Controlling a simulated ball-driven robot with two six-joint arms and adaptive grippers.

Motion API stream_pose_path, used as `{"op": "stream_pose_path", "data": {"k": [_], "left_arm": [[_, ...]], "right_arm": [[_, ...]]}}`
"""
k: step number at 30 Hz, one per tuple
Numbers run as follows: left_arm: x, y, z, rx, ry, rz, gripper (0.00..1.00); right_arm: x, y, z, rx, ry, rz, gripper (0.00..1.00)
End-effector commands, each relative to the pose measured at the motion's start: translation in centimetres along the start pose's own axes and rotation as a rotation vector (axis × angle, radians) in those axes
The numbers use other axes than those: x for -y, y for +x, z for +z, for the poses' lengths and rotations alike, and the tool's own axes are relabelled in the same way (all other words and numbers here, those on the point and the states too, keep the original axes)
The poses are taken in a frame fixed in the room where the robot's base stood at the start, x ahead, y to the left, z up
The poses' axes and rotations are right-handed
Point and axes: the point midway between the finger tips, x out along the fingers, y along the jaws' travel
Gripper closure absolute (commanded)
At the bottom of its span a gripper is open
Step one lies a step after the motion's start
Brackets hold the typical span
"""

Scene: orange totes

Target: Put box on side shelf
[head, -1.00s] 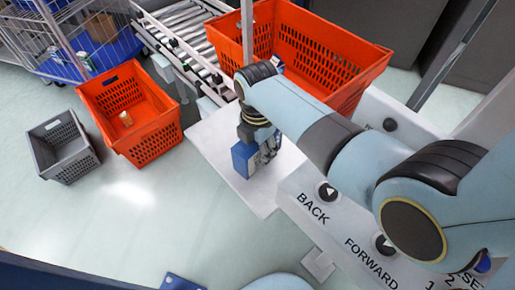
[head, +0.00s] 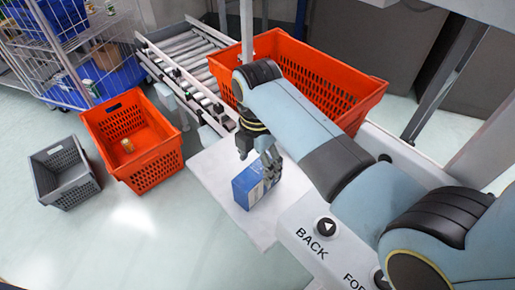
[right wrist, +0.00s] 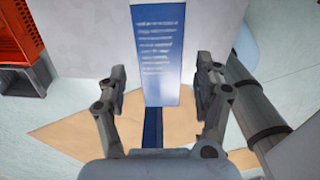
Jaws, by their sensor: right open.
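A blue box (head: 248,188) with a pale printed side stands upright on the white side shelf (head: 230,215). My right gripper (head: 270,165) is at the box's upper right edge in the head view, with its fingers apart. In the right wrist view, the blue face of the box (right wrist: 157,55) with white print shows between the two open fingers (right wrist: 160,85), with clear gaps on both sides. I cannot tell whether any finger touches it. My left gripper is not in view.
An orange tote (head: 300,85) stands behind my right arm beside the roller conveyor (head: 190,55). Another orange tote (head: 150,165) on the floor holds a small orange-brown item. A grey crate (head: 70,185) stands left of it. A wire cart (head: 75,45) is at the back left.

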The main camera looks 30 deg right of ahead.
Motion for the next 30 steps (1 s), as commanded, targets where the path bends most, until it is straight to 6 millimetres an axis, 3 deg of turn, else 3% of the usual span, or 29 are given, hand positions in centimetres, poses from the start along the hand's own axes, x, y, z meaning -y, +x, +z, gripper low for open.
{"op": "stream_pose_path", "data": {"k": [3, 9, 30], "left_arm": [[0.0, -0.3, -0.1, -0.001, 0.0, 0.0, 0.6], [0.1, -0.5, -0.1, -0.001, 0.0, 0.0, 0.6], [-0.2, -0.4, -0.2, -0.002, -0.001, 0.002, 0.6]], "right_arm": [[0.0, -2.3, -0.1, -0.001, 0.001, 0.002, 0.32], [0.0, -4.0, -0.1, -0.001, 0.0, 0.0, 0.32], [0.0, -4.2, -0.1, -0.001, 0.0, -0.001, 0.32]]}}
